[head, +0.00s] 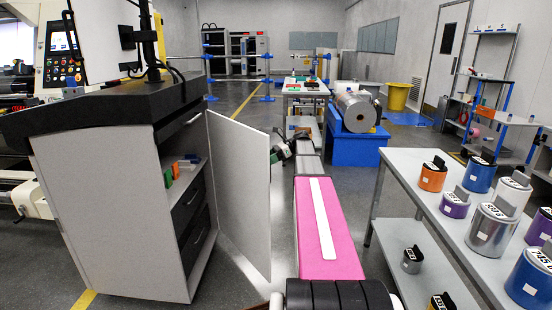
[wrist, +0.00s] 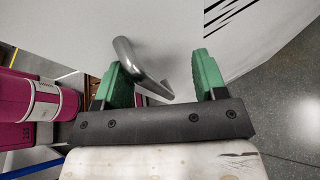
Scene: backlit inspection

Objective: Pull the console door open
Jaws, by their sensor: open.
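The console (head: 108,190) stands at the left, a light cabinet with a dark top. Its white door (head: 240,190) stands swung well out from the cabinet, and the shelf and dark drawers inside show. The door's face also fills much of the wrist view (wrist: 215,25). A curved metal handle (wrist: 140,65) on the door lies between the green fingers of my gripper (wrist: 160,60), closer to the left finger. The jaws are open; I cannot tell whether a finger touches the handle. In the head view my gripper (head: 284,147) is just beyond the door's free edge, and the handle is hidden.
A grey table (head: 420,165) with several coloured canisters stands at the right. A blue stand (head: 355,146) with a metal roll is farther back. Small coloured items (head: 183,166) lie on the console's shelf. Grey floor is clear between my arm and the right table.

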